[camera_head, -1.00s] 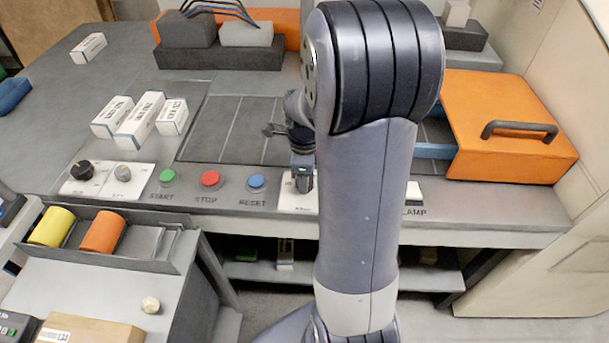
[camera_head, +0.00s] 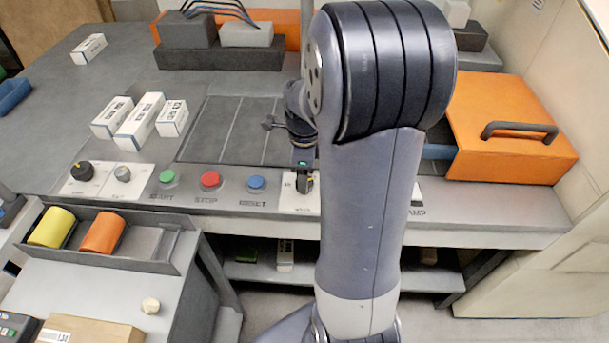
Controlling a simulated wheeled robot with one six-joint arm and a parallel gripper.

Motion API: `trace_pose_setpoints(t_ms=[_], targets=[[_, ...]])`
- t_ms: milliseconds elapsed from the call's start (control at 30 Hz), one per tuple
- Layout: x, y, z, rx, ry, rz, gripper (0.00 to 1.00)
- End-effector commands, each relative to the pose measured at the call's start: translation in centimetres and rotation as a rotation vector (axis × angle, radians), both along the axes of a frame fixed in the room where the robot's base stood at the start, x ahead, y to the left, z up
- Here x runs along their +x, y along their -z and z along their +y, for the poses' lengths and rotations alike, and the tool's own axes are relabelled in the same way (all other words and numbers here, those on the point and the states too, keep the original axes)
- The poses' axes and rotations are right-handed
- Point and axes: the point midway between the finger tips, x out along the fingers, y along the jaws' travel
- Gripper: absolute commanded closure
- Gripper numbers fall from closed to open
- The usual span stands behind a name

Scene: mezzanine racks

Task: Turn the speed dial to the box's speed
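A black dial (camera_head: 82,171) sits on a white plate at the left of the console's front strip. A smaller grey knob (camera_head: 122,172) sits on the plate beside it. Their markings are too small to read, so I cannot tell which is the speed dial. My gripper (camera_head: 304,184) is over a white plate (camera_head: 290,199) right of the blue button, far right of both knobs. My arm hides part of it, and its fingers are too small and dark to judge. Several white printed boxes (camera_head: 138,122) lie behind the knobs; their print is unreadable.
Green (camera_head: 167,177), red (camera_head: 210,180) and blue (camera_head: 256,183) buttons line the strip between the knobs and my gripper. An orange box with a handle (camera_head: 510,145) stands right. A tray (camera_head: 150,243) with yellow and orange rolls is at front left.

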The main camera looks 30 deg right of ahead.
Motion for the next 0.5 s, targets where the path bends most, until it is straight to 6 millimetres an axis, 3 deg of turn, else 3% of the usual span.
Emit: trace_pose_setpoints(t_ms=[300, 500], targets=[[0.1, -6.4, 0.0, -0.001, 0.000, -0.005, 0.38], [0.0, -8.4, 0.0, 0.000, 0.001, -0.002, 0.38]])
